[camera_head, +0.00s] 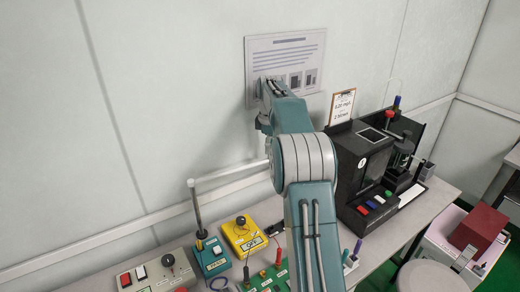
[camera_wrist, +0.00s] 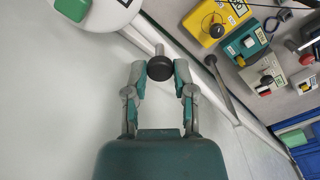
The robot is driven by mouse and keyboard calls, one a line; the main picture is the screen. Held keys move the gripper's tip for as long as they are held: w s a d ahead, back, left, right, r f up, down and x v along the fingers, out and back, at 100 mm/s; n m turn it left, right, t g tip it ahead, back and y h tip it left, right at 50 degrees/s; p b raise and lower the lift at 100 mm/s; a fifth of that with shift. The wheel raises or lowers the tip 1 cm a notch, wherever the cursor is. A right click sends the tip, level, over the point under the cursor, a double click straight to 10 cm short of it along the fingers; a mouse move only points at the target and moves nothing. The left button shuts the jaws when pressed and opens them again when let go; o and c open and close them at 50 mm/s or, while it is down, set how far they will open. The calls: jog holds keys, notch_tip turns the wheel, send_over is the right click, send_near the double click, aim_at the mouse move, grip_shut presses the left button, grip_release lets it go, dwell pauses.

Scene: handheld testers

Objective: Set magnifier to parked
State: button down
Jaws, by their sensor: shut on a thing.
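The magnifier shows in the head view as a pale swing arm (camera_head: 228,174) on an upright post (camera_head: 198,213), running right until my arm hides it. In the wrist view a white rounded part with a green patch, apparently the magnifier's head (camera_wrist: 110,14), is at the top left. In the head view my gripper and the magnifier's head are hidden by my arm.
A yellow tester (camera_head: 243,234), a teal tester (camera_head: 211,257) and a grey box with a knob (camera_head: 155,274) stand on the bench below. A black machine (camera_head: 362,165) stands to the right of my arm. The wall (camera_head: 150,90) with a poster is close behind.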

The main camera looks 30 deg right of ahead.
jog(key=shift+w, duration=0.15)
jog(key=c, duration=0.7)
grip_release()
jog(key=shift+c, duration=0.2)
jog(key=shift+o, duration=1.4)
jog(key=shift+w+d, duration=0.1)
jog(key=shift+w, duration=0.05)
notch_tip(320, 180, up, 7)
jog(key=shift+f, duration=0.1)
jog(key=shift+r, duration=0.25)
